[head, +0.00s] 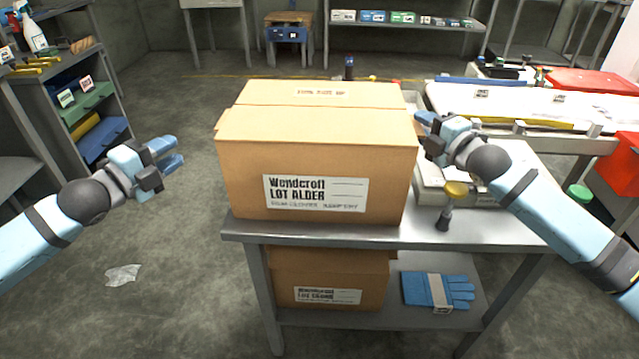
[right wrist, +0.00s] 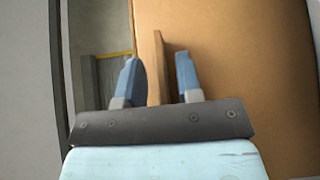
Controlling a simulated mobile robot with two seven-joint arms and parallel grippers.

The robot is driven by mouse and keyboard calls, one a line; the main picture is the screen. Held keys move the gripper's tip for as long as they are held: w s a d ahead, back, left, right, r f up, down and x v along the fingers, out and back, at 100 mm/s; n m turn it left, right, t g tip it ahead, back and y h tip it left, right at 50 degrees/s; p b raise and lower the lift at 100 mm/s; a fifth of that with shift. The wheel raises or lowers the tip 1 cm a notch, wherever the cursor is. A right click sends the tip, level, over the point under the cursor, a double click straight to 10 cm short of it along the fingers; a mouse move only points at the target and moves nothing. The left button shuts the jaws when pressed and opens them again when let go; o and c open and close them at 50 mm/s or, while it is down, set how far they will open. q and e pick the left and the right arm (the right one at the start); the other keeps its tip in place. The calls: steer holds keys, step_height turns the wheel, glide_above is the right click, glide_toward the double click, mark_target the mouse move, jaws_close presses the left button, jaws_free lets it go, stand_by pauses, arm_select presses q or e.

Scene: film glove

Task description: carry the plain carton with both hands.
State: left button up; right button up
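A large brown carton (head: 310,155) with a white label reading LOT ALDER sits on the grey metal table (head: 340,236). A second labelled carton (head: 330,278) sits on the shelf below it. My left gripper (head: 168,152) is open and empty, left of the upper carton and well apart from it. My right gripper (head: 424,122) is at the upper carton's right side. In the right wrist view its fingers (right wrist: 160,80) are open, with a thin upright cardboard edge (right wrist: 161,65) showing between them and the carton wall (right wrist: 235,60) behind the right finger. I cannot tell whether they touch.
A yellow-topped tool (head: 450,205) and a pale tray (head: 470,185) are on the table to the carton's right. Blue gloves (head: 438,290) lie on the lower shelf. A shelf unit (head: 90,105) stands at left. Floor between it and the table is clear except a scrap (head: 122,274).

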steer(key=v, duration=1.1)
steer(key=shift+s+d, duration=0.2)
steer(key=shift+s, duration=0.15)
